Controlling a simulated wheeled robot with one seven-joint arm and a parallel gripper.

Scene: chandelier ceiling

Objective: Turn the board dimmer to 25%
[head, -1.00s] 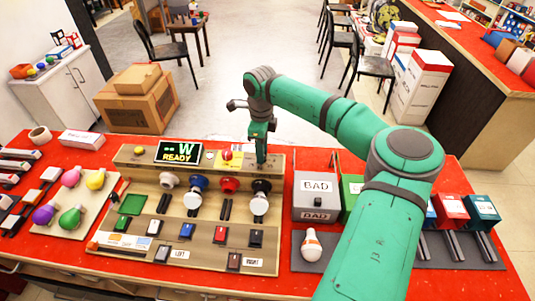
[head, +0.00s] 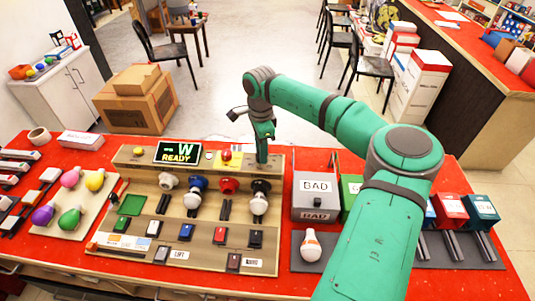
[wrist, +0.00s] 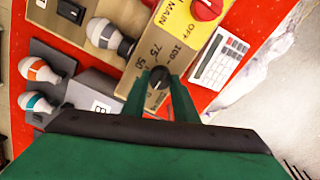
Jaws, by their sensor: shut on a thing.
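The tan test board (head: 275,228) lies on the red bench in the head view. Its dimmer is a small black knob (wrist: 158,78) in the wrist view, with the marks 100, 75 and 50 printed beside it. My gripper (wrist: 158,86) is shut on the knob, one finger on each side. I cannot read which mark the knob points to. In the head view my gripper (head: 262,158) reaches down at the board's back right corner and hides the knob. The board's display (head: 178,153) reads "-- W READY".
Bulbs in sockets stand nearby on the board; one white bulb (wrist: 109,36) is close to the knob. A red MAIN/OFF switch (wrist: 206,8) and a white keypad (wrist: 218,58) are also close. A grey BAD bin (head: 316,197) stands right of the board.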

